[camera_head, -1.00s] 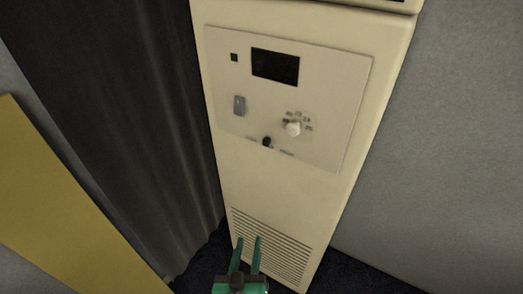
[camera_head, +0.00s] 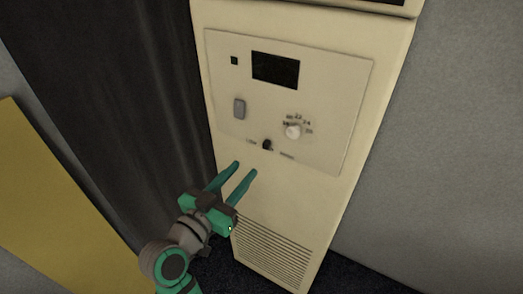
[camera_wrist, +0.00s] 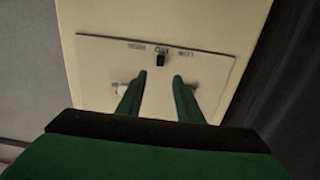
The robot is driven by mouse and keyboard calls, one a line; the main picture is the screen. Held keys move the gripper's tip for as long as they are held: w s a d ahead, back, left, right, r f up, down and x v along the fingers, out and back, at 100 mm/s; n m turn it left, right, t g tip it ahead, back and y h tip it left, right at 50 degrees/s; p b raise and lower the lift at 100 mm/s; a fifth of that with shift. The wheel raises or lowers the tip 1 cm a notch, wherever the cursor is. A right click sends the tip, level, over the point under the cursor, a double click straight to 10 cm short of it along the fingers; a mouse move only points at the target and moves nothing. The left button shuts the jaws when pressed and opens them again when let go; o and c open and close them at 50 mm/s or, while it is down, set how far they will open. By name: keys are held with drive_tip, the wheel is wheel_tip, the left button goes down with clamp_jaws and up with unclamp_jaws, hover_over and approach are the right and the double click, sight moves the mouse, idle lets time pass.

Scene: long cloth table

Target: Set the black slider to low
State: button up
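The black slider (camera_head: 267,145) is a small dark knob low on the cream control panel (camera_head: 222,75). It sits between a small label on its left and one on its right. In the wrist view the slider (camera_wrist: 160,59) is at the middle label, with LOW to its right and HIGH to its left; the picture is upside down. My gripper (camera_head: 245,168) is open and empty, below and left of the slider in the head view. In the wrist view its fingertips (camera_wrist: 160,75) are apart, with the slider just beyond the gap between them; no contact shows.
A white dial (camera_head: 292,131) is up and right of the slider, a grey switch (camera_head: 239,108) up and left, and a dark display (camera_head: 275,69) above. A dark curtain (camera_head: 110,100) hangs left of the cabinet. A vent grille (camera_head: 270,250) is below.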

sight(265, 146)
drive_tip(key=x, duration=1)
drive_tip(key=shift+w+d, duration=0.2)
clamp_jaws()
